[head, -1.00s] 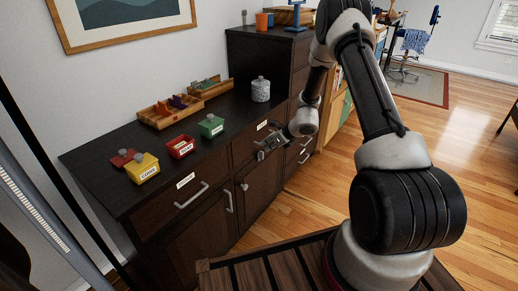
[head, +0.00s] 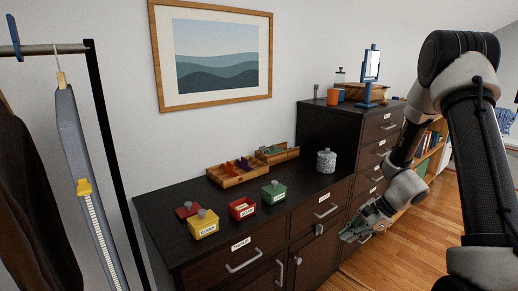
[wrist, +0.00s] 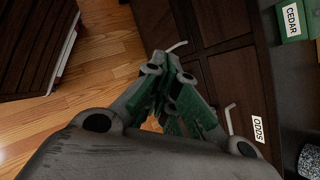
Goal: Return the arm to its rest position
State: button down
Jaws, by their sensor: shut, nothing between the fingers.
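My gripper (head: 353,236) is in front of the dark dresser (head: 166,213), at the right of its front and near the drawer handles. In the head view no object shows in its fingers. The wrist view shows my gripper (wrist: 178,122) from above, with its green-padded fingers close together and nothing between them. Behind it in that view are drawer fronts with metal handles and a label reading ODDS. Whether the gripper touches the dresser front cannot be told.
On the dresser stand a yellow box (head: 203,226), a red box (head: 242,209), a green box (head: 274,192), a wooden tray (head: 232,180) and a speckled jar (head: 326,161). A taller cabinet (head: 335,125) adjoins it. A clothes rail (head: 105,150) stands left. Wooden floor (head: 417,240) is clear at right.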

jog(key=s+d+r+n+t+h, duration=0.1)
jog(key=s+d+r+n+h, duration=0.2)
jog(key=s+r+n, duration=0.5)
jog(key=s+d+r+n+t+h, duration=0.1)
jog(key=s+d+r+n+h, duration=0.2)
jog(key=s+r+n, duration=0.5)
jog(key=shift+s+d+r+t+h, duration=0.15)
jog(key=shift+s+r+h, duration=0.2)
jog(key=shift+s+r, duration=2.5)
jog(key=shift+s+d+r+t+h, duration=0.25)
jog(key=shift+s+r, duration=1.35)
jog(key=shift+r, duration=2.45)
